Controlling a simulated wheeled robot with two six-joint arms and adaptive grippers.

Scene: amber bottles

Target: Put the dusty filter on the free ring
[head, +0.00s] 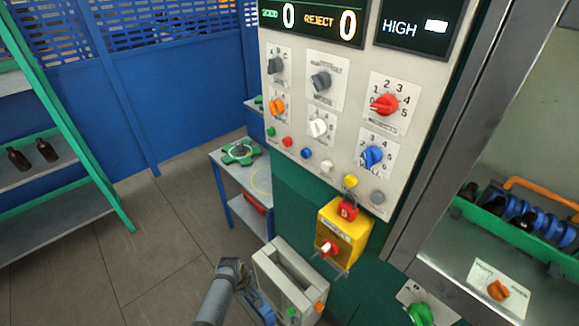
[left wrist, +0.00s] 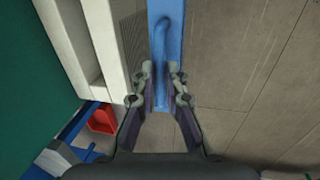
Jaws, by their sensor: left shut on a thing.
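My left gripper (head: 232,268) is beside the cream slotted box (head: 275,285). In the left wrist view the gripper's fingers (left wrist: 163,98) are on either side of a blue handle (left wrist: 162,60), shut on it. The handle is on a blue panel along the side of the cream box. A thin yellow ring (head: 262,180) is marked on the small grey table, with nothing on it. A green lobed part (head: 239,152) with a grey middle sits behind it on the same table. I cannot make out a dusty filter; the inside of the box is dark. My right gripper is out of view.
The control panel (head: 335,120) with knobs stands above the box. A yellow switch box (head: 345,235) with a red padlock projects to its right. A red bin (left wrist: 102,119) sits low under the table. The floor between is clear.

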